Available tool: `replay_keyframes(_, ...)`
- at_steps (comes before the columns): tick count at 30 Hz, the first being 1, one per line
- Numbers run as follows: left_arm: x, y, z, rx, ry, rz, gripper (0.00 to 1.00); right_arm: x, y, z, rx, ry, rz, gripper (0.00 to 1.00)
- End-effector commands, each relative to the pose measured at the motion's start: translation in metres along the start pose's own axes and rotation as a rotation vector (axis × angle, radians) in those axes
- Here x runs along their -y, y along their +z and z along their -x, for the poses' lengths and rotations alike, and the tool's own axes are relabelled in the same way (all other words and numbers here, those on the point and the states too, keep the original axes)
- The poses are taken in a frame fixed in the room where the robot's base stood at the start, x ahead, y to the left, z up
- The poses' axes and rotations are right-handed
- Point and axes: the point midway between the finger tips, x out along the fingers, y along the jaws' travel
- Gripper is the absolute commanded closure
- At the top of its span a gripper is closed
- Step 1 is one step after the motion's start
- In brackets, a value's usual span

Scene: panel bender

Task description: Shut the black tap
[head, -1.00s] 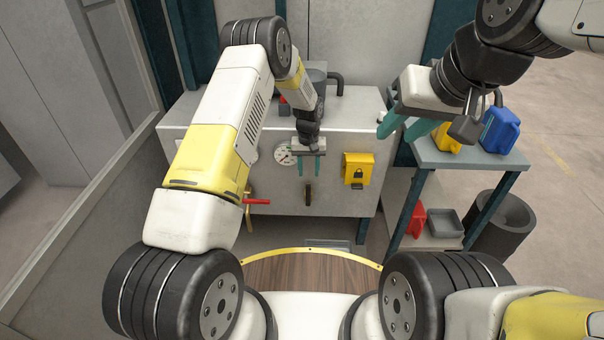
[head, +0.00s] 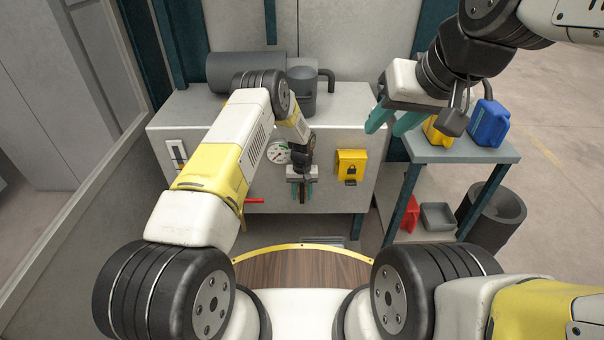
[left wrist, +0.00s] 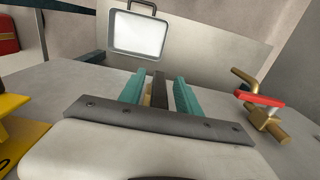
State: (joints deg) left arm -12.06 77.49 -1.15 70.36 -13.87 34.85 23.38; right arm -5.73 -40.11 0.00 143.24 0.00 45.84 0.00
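The black tap (left wrist: 158,88) is a dark upright handle with a brass-coloured part beside it, on the front of the grey cabinet (head: 270,197). My left gripper (head: 302,192) is at the tap, low on the cabinet front. In the left wrist view its two teal fingers (left wrist: 160,92) stand apart on either side of the handle, with gaps visible. In the head view the fingers and wrist mostly hide the tap. My right gripper (head: 393,122) is open and empty, raised near the side table.
A red-handled brass tap (left wrist: 262,100) is beside the black tap. A yellow lock box (head: 351,167) and a gauge (head: 278,153) are on the cabinet front. The side table (head: 460,151) holds a blue canister (head: 489,124) and a yellow one (head: 437,131).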

Motion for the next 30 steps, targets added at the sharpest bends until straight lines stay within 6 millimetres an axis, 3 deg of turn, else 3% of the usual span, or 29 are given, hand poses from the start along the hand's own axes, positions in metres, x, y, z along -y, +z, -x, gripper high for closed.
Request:
replay_keyframes(5,-0.0001,-0.0002,0.0003,-0.001,0.0,0.0,0.6,0.0,0.0,0.0,0.0,0.0,0.0,0.64)
replay_keyframes(11,-0.0001,-0.0002,0.0005,0.0,0.0,0.0,0.99,0.0,0.0,0.0,0.0,0.0,0.0,0.64)
replay_keyframes(30,-0.0002,-0.0002,0.0009,0.0,0.0,0.0,1.0,0.0,0.0,0.0,0.0,0.0,0.0,0.64)
